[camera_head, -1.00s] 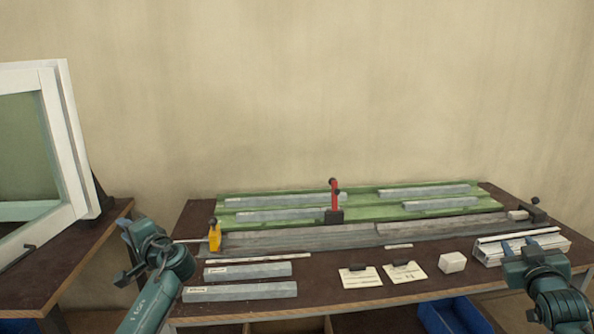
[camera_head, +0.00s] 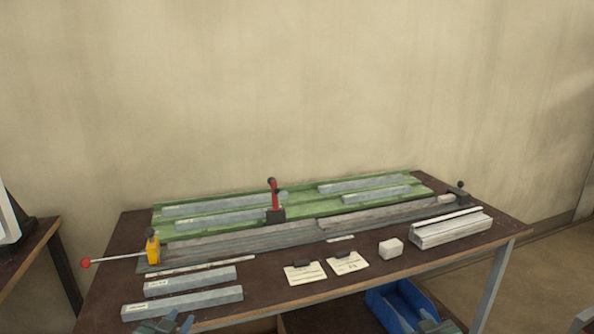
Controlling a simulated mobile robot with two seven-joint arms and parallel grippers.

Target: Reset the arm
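My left gripper (camera_head: 172,322) shows only at its fingertips, at the bottom edge below the two front grey bars. The tips stand apart with nothing between them. My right gripper (camera_head: 437,325) is partly in view at the bottom edge, in front of the blue bin; its finger opening cannot be made out. Both arms are otherwise out of the picture. The yellow clamp (camera_head: 152,248) at the bench's left end has a lever with a red ball knob (camera_head: 86,262) pointing left. A red upright lever (camera_head: 274,195) stands on a dark block mid-bench.
The brown bench (camera_head: 115,262) bears a green rack (camera_head: 300,207) with several grey bars, a long grey rail (camera_head: 240,240), two cards (camera_head: 350,263), a white block (camera_head: 391,248) and a pale profile (camera_head: 450,230). A blue bin (camera_head: 385,308) is below the front edge.

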